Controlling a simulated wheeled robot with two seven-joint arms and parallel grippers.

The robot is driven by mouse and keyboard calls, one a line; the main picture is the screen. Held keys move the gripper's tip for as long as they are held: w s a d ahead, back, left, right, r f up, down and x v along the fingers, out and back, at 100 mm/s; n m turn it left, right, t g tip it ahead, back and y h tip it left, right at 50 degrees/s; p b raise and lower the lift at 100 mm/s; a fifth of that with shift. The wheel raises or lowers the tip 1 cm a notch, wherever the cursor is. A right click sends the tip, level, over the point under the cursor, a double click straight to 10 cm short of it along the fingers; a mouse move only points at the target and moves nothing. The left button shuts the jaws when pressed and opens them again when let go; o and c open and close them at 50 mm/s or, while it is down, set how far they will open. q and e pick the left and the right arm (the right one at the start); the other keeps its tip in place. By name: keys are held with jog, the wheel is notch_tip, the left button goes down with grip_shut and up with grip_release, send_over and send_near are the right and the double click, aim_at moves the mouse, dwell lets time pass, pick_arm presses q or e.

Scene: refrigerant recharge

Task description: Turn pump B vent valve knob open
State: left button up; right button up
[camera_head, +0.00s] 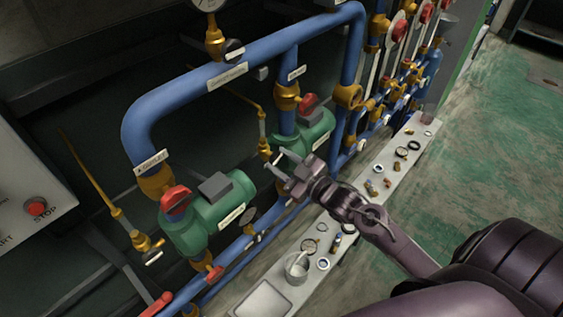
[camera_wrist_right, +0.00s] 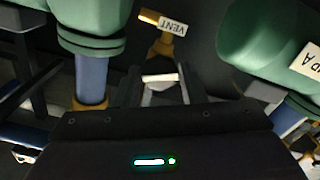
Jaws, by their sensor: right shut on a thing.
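Pump B (camera_head: 312,135) is the green pump farther back, with a red knob on top. Its brass vent valve (camera_head: 265,148) is at its left side, below a thin brass pipe. In the right wrist view a white VENT tag (camera_wrist_right: 173,27) hangs at the brass fitting. My right gripper (camera_head: 275,162) reaches in from the right, at that valve. In the right wrist view the fingers (camera_wrist_right: 160,88) are shut around the pale vent valve knob (camera_wrist_right: 160,79). The knob's lower part is hidden by the gripper body. My left gripper is not in view.
Pump A (camera_head: 210,225) stands nearer, left of my gripper, with its own vent valve (camera_head: 145,243). Blue pipes (camera_head: 260,55) run above and beside the pumps. A narrow grey ledge (camera_head: 335,225) with loose fittings and a cup (camera_head: 297,268) lies below my arm. Green floor is clear at right.

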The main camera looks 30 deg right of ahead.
jog(key=shift+n+b, duration=0.3)
jog(key=shift+n, duration=0.7)
jog(key=n, duration=0.2)
jog(key=shift+n, duration=0.3)
